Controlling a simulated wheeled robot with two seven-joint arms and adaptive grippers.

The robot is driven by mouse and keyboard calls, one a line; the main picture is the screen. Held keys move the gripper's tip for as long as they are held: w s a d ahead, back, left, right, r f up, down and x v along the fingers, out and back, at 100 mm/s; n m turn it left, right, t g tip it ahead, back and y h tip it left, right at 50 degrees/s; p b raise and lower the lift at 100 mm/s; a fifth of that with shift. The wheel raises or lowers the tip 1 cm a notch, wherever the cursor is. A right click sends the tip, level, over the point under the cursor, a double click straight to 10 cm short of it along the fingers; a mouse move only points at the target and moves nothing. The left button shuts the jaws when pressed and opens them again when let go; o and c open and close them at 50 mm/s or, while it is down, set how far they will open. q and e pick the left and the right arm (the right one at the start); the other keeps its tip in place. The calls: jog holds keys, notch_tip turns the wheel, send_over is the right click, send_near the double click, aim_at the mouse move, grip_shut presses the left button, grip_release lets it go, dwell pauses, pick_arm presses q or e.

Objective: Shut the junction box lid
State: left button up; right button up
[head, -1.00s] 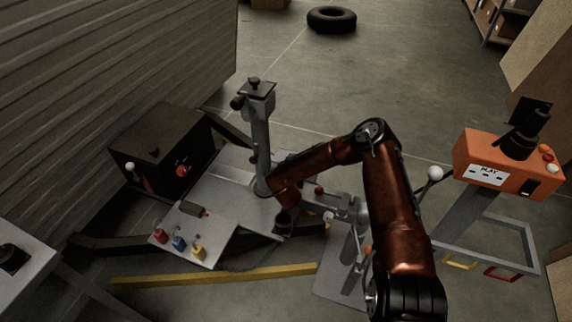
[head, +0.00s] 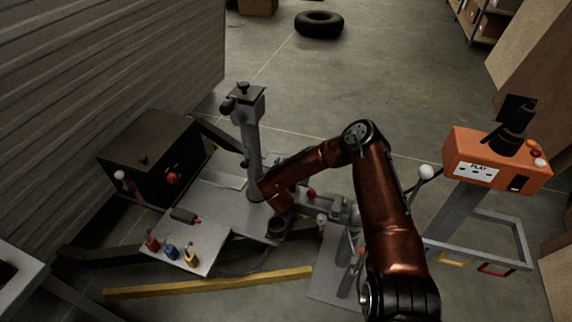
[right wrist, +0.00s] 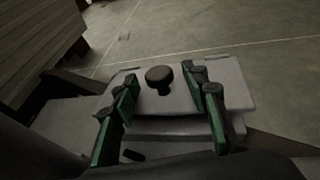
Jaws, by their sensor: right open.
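In the right wrist view a light grey flat panel (right wrist: 235,88) with a round black knob (right wrist: 158,77) lies beyond my right gripper. It may be the junction box lid; I cannot tell for sure, nor how far open it is. My right gripper (right wrist: 165,95) has its green fingers spread, one on each side of the knob's line, with nothing held between them. In the head view my copper right arm reaches left over the grey trailer tongue plate (head: 213,228); its gripper cannot be made out there. My left gripper is out of view.
A black box (head: 150,155) with a red knob stands at the left by the ribbed wall. A grey post (head: 251,145) rises from the plate near my arm. An orange control box (head: 495,160) stands at the right. Open floor lies behind, with a tyre (head: 319,24).

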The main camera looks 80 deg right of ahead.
jog(key=v, duration=1.2)
jog(key=shift+c, duration=0.5)
